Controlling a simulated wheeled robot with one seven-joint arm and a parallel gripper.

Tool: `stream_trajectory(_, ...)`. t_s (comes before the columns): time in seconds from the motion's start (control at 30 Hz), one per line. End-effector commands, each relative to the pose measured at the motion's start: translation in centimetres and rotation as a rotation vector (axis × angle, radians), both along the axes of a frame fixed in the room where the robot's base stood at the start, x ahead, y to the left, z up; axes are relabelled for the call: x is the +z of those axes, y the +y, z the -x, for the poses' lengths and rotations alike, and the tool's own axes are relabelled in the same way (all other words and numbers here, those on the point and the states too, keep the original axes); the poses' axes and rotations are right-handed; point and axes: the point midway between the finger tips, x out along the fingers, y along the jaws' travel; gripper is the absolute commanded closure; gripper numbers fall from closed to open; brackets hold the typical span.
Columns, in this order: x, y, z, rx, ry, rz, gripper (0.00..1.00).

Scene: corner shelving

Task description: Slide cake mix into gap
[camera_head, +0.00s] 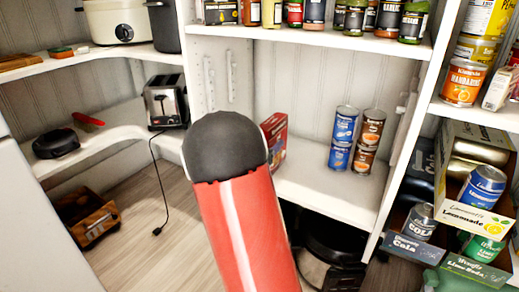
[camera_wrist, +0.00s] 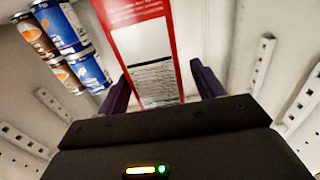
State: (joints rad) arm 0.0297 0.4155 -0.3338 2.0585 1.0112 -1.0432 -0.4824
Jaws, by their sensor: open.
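The cake mix is likely the red box (camera_head: 275,141), standing upright on the middle shelf (camera_head: 325,196) toward its left side. In the wrist view the red and white box (camera_wrist: 140,38) shows its printed panel between my two dark fingers. My gripper (camera_wrist: 161,72) is open, with one finger on each side of the box; I cannot tell whether either touches it. In the head view my red arm link hides my gripper and part of the box's left side. Bare shelf lies between the box and the stacked cans.
Blue cans (camera_head: 343,138) and brown-orange cans (camera_head: 368,142) stand stacked two high right of the box. Jars (camera_head: 355,18) line the shelf above. A toaster (camera_head: 166,101) stands on the left shelf.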

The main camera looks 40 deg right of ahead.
Motion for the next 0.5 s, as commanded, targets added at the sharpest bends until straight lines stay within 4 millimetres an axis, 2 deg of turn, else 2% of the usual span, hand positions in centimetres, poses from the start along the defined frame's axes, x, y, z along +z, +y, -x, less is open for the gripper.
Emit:
stream_trajectory(0.2,0.0,-1.9,-0.8,-0.001,-0.001,0.000,0.33)
stream_trajectory(0.5,0.0,-2.0,-0.9,0.001,-0.001,0.000,0.33)
